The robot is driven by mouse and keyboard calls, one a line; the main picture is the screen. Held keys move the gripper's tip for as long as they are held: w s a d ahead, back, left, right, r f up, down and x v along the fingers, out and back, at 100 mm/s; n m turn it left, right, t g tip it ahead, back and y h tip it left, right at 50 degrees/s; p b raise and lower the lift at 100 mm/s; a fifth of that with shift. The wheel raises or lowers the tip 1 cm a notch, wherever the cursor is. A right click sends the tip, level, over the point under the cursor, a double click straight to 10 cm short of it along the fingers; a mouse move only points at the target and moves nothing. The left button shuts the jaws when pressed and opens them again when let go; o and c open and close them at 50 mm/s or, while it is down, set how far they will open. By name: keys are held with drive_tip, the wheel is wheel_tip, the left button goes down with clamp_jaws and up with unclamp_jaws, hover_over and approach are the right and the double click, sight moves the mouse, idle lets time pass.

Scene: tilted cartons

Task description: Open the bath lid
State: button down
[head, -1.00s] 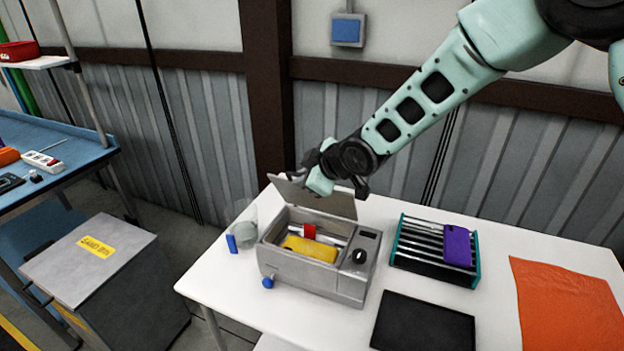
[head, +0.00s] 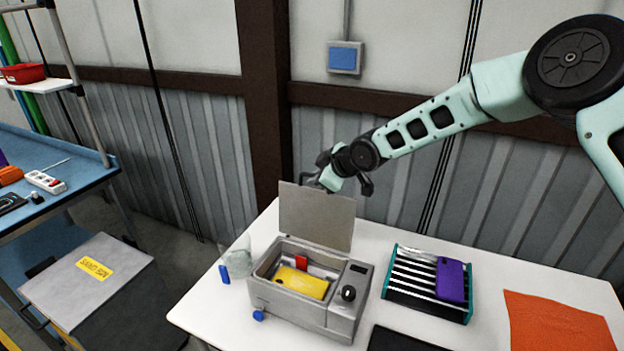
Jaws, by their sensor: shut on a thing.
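The bath (head: 285,308) is a grey box on the white table, with a black knob and a small display on its right part. Its grey lid (head: 315,215) stands nearly upright at the back edge, so the basin is uncovered. A yellow thing (head: 302,283) and a small red thing (head: 301,261) lie inside. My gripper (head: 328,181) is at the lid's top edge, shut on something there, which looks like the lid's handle. The fingers are small in the picture and the contact is partly hidden.
A rack (head: 427,283) with a purple thing (head: 450,280) stands right of the bath. A black mat (head: 400,341) and an orange cloth (head: 560,322) lie on the table (head: 490,335). A clear beaker (head: 236,261) stands left of the bath. A wall is close behind.

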drive_tip(key=shift+w+d, duration=0.2)
drive_tip(key=shift+w, duration=0.35)
drive_tip(key=shift+f, duration=0.1)
drive_tip(key=c, duration=1.5)
unclamp_jaws()
drive_tip(key=b+v, duration=0.4)
drive_tip(key=v, duration=1.3)
drive_tip(key=shift+b, duration=0.3)
drive_tip(key=shift+s+d, duration=0.1)
